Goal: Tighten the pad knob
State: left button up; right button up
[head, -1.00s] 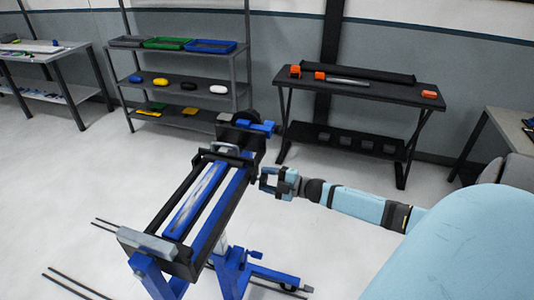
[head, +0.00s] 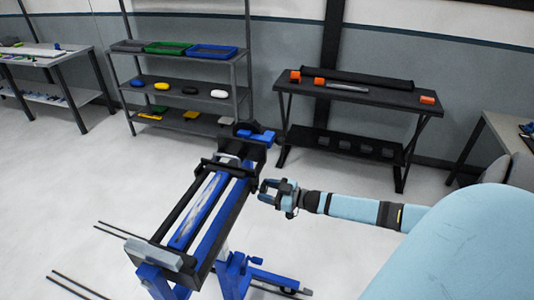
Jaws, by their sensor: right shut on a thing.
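A blue and black stand (head: 205,205) with long rails and a worn blue strip (head: 198,210) stands at the centre of the head view. My right gripper (head: 264,190) comes in from the right, at the side of the stand's black frame near its far end. The knob is too small and too covered by the fingers to make out clearly. My left gripper is not in view.
A dark bench (head: 358,92) with orange blocks stands behind on the right. A shelf (head: 180,82) with trays and coloured items stands behind on the left. Thin dark rods (head: 75,285) stick out low on the left.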

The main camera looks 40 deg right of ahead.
jog(key=shift+m, duration=1.1)
jog(key=shift+a, duration=0.1)
jog(key=o, duration=0.9)
jog(key=shift+s, duration=0.15)
jog(key=shift+s+d+f, duration=0.1)
jog(key=shift+s+d, duration=0.15)
jog(key=shift+s, duration=0.05)
jog(key=b+v, duration=0.1)
jog(key=v, duration=1.2)
